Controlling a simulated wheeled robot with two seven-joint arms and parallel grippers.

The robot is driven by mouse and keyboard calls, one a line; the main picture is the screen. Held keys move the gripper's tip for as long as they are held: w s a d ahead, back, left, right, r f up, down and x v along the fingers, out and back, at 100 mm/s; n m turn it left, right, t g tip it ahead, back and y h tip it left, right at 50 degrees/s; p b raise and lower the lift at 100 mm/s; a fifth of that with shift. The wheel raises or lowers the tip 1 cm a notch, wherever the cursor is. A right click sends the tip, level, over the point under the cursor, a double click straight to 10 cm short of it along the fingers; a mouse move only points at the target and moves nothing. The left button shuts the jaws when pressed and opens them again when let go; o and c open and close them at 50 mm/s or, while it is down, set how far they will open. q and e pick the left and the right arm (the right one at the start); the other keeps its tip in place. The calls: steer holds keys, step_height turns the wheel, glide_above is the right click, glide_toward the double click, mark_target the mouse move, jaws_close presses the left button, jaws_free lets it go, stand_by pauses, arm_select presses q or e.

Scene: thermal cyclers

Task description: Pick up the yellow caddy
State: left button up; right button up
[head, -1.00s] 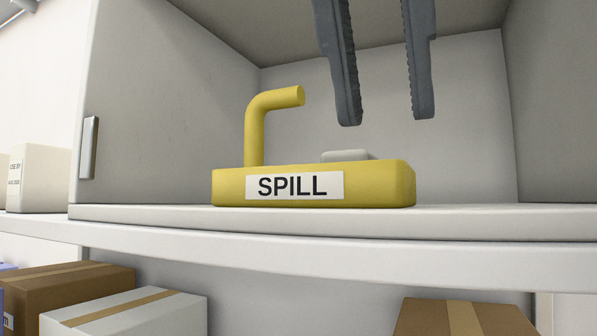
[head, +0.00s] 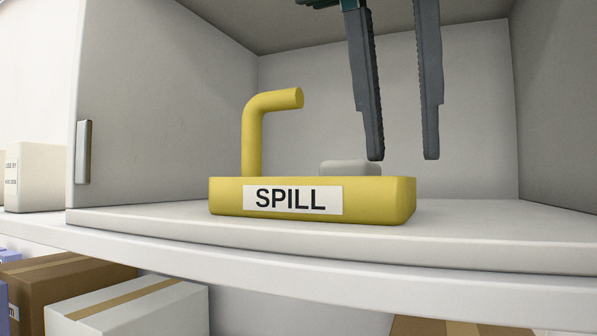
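The yellow caddy (head: 380,202) sits upright on the shelf of an open cabinet. It has a flat base with a white "SPILL" label (head: 292,199) on its front. A bent yellow handle (head: 253,132) rises from its left part, its end pointing right. A pale grey block (head: 348,168) shows on or behind the base. My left gripper (head: 403,157) comes down from the top, open and empty. Its fingertips are just above the caddy's right end in the picture, right of the handle and apart from it. The depth between them is hard to tell. My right gripper is not in view.
The white shelf (head: 480,235) is clear right of the caddy. Cabinet walls close in on the left (head: 160,110) and right. A white box (head: 38,178) stands outside at left. Brown (head: 60,290) and white (head: 130,305) boxes lie below the shelf.

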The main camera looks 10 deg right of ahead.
arm_select(q)
steer(key=shift+w+d+r+p, duration=0.1)
steer(key=shift+w+d+p, duration=0.2)
steer(key=shift+w+p, duration=0.1)
steer(key=w+d+p, duration=0.2)
steer(key=w, duration=0.1)
steer(key=shift+r, duration=0.1)
steer(key=x, duration=0.2)
steer(key=shift+d+f, duration=0.15)
steer(key=shift+f, duration=0.1)
steer(key=shift+w+f, duration=0.1)
steer(key=shift+f, duration=0.3)
jaws_close()
